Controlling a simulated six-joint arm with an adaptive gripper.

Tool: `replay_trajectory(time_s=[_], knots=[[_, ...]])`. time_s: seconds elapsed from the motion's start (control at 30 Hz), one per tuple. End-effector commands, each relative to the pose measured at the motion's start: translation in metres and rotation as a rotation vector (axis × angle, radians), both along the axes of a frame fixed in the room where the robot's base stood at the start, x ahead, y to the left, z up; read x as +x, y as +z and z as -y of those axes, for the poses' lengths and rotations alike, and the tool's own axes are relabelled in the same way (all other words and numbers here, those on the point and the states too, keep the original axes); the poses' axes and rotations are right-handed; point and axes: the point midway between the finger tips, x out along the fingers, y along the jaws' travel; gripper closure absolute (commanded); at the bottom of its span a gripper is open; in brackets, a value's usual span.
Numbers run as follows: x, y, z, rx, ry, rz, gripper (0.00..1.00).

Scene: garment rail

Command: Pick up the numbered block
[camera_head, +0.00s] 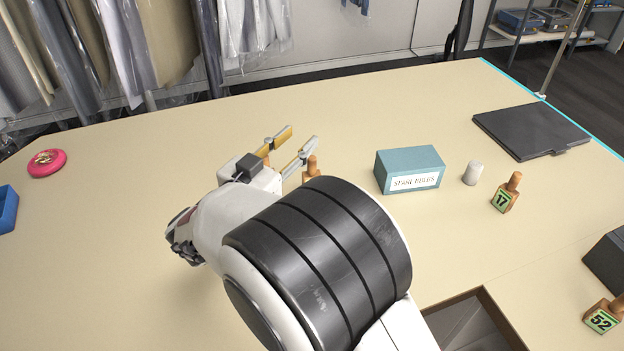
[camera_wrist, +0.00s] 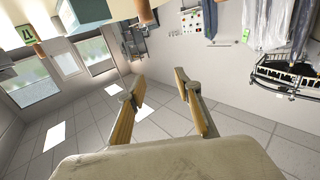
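Wooden blocks with peg handles and green number labels stand on the table. Block 17 (camera_head: 501,200) is at the right, beside a small grey cylinder (camera_head: 472,172). Block 52 (camera_head: 602,319) is at the lower right edge. A third wooden peg (camera_head: 312,166) shows just behind my arm; its base and any number are hidden. My gripper (camera_head: 302,134) is open and empty above the table, left of that peg and well left of block 17. In the wrist view its two fingers (camera_wrist: 159,74) are apart with nothing between them. A green-labelled block (camera_wrist: 27,35) shows there at upper left.
A teal lettered box (camera_head: 408,170) stands between the hidden peg and block 17. A flat black case (camera_head: 531,130) lies at the back right, and a dark box (camera_head: 608,262) at the right edge. A pink round object (camera_head: 47,163) and blue tray (camera_head: 8,208) are left. The left tabletop is mostly clear.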

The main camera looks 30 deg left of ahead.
Motion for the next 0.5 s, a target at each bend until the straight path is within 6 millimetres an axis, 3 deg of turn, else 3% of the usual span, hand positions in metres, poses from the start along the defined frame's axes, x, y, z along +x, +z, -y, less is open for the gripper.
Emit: replay_trajectory(time_s=[0.17, 0.5], knots=[[-0.0121, -0.0083, -0.0025, -0.025, -0.028, 0.012, 0.66], [-0.0128, -0.0088, -0.0023, -0.027, -0.031, 0.013, 0.66]])
